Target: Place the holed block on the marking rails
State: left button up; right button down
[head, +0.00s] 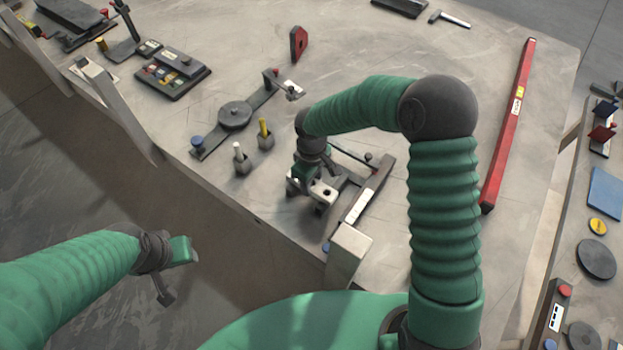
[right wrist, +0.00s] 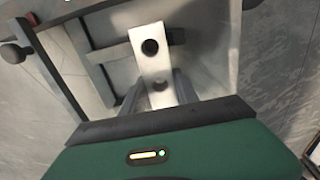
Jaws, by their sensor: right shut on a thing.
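The holed block (head: 323,190) is pale grey with dark round holes. In the right wrist view the holed block (right wrist: 150,66) shows two holes and lies between the dark fingers. My right gripper (head: 314,184) is shut on it, pointing down. The marking rails (head: 373,186) are a dark grey frame on the table, just right of the block. In the right wrist view the rails (right wrist: 66,72) run beside and beneath the block; I cannot tell whether they touch. My left gripper (head: 172,272) is open and empty, off the table's front edge.
A yellow-topped peg (head: 264,134) and a white-topped peg (head: 241,158) stand left of the right gripper. A dark lever with a round disc (head: 235,115) lies behind them. A pale post (head: 347,253) stands at the front edge. A red beam (head: 509,124) lies at right.

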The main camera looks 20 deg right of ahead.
jog(key=c, duration=0.9)
grip_release()
jog(key=shift+r, duration=0.1)
notch_tip(320, 180, up, 12)
jog(key=shift+f+p, duration=0.1)
jog(key=shift+p, duration=0.35)
